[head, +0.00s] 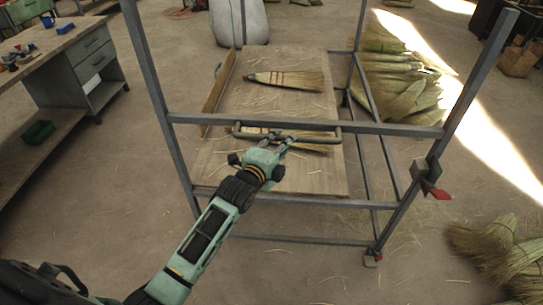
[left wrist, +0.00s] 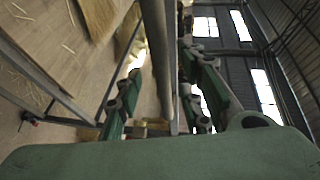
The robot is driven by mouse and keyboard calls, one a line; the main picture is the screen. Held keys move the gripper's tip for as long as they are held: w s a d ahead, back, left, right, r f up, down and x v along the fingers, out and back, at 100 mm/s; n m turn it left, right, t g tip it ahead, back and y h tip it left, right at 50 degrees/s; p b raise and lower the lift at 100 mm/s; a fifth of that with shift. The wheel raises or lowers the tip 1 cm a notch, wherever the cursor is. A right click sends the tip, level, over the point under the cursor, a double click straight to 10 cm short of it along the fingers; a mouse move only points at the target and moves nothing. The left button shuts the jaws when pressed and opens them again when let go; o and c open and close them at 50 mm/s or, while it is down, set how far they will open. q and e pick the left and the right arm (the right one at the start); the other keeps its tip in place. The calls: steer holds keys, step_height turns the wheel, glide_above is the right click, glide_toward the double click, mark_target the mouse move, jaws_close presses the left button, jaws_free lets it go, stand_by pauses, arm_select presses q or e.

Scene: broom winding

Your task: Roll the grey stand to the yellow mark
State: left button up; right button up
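The grey stand (head: 300,128) is a tall metal frame with a wooden shelf (head: 215,170), in the middle of the head view. A grey handle bar (head: 330,137) is fixed across its near side. My left gripper (head: 282,143) is at this handle. In the left wrist view a grey bar (left wrist: 160,60) runs between its two spread green fingers, with a gap visible beside the left finger; firm contact is not shown. My right gripper is not in view. I see no yellow mark in either view.
Short brooms (head: 290,79) and loose straw lie on the shelf. Red-tabbed fittings (head: 438,193) are on the stand's right side. A workbench (head: 75,50) stands left, a broom pile (head: 400,85) behind right, and more brooms (head: 510,255) at lower right. The floor nearby is mostly clear.

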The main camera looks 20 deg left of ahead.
arm_select(q)
steer(key=v, duration=0.8)
steer(key=shift+w+f, duration=0.1)
steer(key=s+a+f+n+g+y, duration=0.1)
steer(key=s+f+n+g, duration=0.15)
steer(key=f, duration=0.85)
steer(key=s+a+f+n+g, duration=0.1)
steer(key=s+f+n+g, duration=0.15)
steer(key=f, duration=0.95)
steer(key=s+f+n+g, duration=0.3)
steer(key=s+f+n, duration=0.1)
steer(key=s+f, duration=0.95)
steer(key=s+f+n+g, duration=0.2)
steer(key=s+f, duration=0.4)
steer(key=s, duration=0.4)
steer(key=s+f+n+g, duration=0.2)
steer(key=s+f, duration=0.4)
steer(key=s, duration=0.5)
steer(key=s+f+n+g+y, duration=0.1)
steer(key=s+f+n+g, duration=0.1)
steer(key=s+f, duration=0.4)
steer(key=s+n, duration=0.1)
steer(key=s, duration=0.4)
steer(key=shift+f+g, duration=0.2)
steer(key=shift+g, duration=0.2)
steer(key=shift+s+d, duration=0.1)
steer(key=shift+d, duration=0.05)
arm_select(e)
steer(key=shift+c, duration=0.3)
